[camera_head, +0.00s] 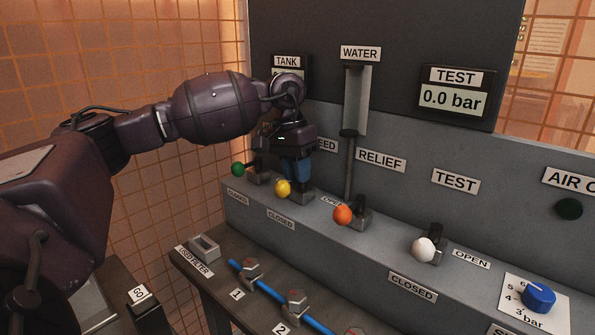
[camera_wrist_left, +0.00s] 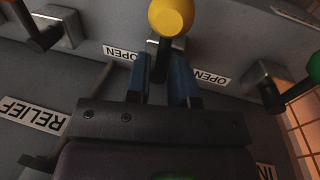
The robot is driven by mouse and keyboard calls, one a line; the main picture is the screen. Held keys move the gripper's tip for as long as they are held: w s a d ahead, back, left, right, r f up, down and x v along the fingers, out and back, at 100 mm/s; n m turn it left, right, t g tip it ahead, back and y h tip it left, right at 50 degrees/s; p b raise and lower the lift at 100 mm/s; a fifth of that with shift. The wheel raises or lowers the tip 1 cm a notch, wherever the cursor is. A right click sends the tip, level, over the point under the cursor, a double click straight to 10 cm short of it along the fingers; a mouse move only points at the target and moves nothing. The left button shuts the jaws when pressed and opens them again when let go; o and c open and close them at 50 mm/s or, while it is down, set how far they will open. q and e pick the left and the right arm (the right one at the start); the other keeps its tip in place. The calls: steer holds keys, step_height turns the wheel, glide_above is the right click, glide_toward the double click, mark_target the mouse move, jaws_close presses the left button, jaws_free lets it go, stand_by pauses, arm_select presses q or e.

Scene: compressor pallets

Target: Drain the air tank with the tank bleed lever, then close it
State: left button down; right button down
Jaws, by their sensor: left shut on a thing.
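The yellow-knobbed lever (camera_head: 283,187) stands on the grey ledge under a label of which only "EED" shows. A "CLOSED" label lies in front of it and an "OPEN" label, partly covered, to its right. My left gripper (camera_head: 297,176) is over it from above and behind. In the left wrist view the blue fingers (camera_wrist_left: 164,72) are shut on the dark stem, just below the yellow knob (camera_wrist_left: 172,17). The tank display (camera_head: 277,73) is mostly hidden behind my wrist, so its reading cannot be read. My right gripper is not in view.
The green-knobbed lever (camera_head: 238,169) is close on the left, the orange-knobbed one (camera_head: 342,215) on the right, and the white-knobbed one (camera_head: 423,249) further right. The test display (camera_head: 453,98) reads 0.0 bar. A lower bench with a blue pipe (camera_head: 262,285) stands in front.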

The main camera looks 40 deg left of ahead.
arm_select(q)
steer(key=shift+f, duration=0.15)
steer(key=c, duration=1.2)
jaws_free()
steer(key=r, duration=0.3)
steer(key=a+r, duration=0.1)
steer(key=r, duration=0.3)
steer(key=a+r+p, duration=0.1)
steer(key=r, duration=0.2)
steer(key=shift+a+r, duration=0.1)
steer(key=shift+r, duration=0.25)
